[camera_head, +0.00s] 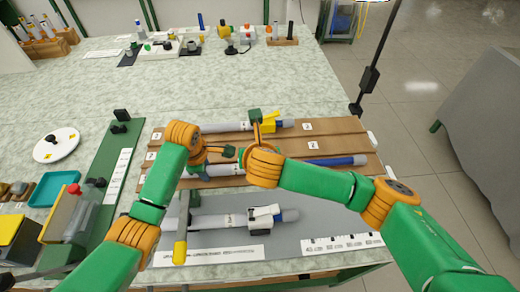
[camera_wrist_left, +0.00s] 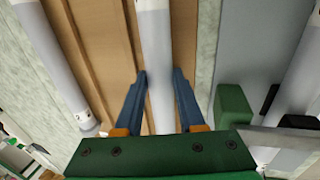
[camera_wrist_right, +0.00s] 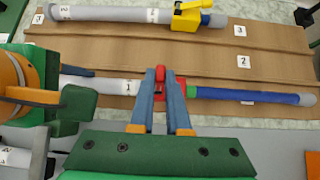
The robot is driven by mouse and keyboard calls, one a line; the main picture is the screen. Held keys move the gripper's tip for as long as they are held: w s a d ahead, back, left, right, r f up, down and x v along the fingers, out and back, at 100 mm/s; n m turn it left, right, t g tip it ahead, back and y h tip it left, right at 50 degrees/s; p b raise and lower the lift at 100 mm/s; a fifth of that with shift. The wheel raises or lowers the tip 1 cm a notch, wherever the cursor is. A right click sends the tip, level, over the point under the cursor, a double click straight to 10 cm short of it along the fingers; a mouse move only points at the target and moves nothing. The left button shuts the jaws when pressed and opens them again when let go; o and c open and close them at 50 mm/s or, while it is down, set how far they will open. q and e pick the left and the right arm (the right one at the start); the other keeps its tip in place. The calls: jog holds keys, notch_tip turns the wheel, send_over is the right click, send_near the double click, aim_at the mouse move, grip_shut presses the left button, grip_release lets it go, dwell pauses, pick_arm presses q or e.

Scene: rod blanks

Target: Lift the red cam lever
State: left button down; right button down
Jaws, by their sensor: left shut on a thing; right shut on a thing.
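The red cam lever (camera_wrist_right: 160,73) sits on a red clamp around the middle rod, where the white tube (camera_wrist_right: 100,85) meets a green ring and the blue rod (camera_wrist_right: 250,96). My right gripper (camera_wrist_right: 160,78) is shut on the lever, with its fingertips on either side. In the head view the right arm hides the lever. My left gripper (camera_wrist_left: 160,85) is shut on the white tube, which also shows in the head view (camera_head: 225,169). The rod lies along the brown board (camera_head: 340,150).
Another rod with a yellow lever (camera_head: 268,122) lies behind on the board. A rod with a white clamp (camera_head: 264,213) lies in front on the grey mat. A green rail (camera_head: 104,195), teal tray (camera_head: 54,189) and white plate (camera_head: 56,145) are at left.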

jog(key=shift+s+a+f, duration=0.1)
jog(key=shift+a+f, duration=0.05)
jog(key=shift+a, duration=0.1)
dwell(0.4)
jog(key=c, duration=0.9)
grip_release()
jog(key=v, duration=1.2)
jog(key=shift+a, duration=0.15)
pick_arm(q)
jog(key=shift+c, duration=2.2)
grip_release()
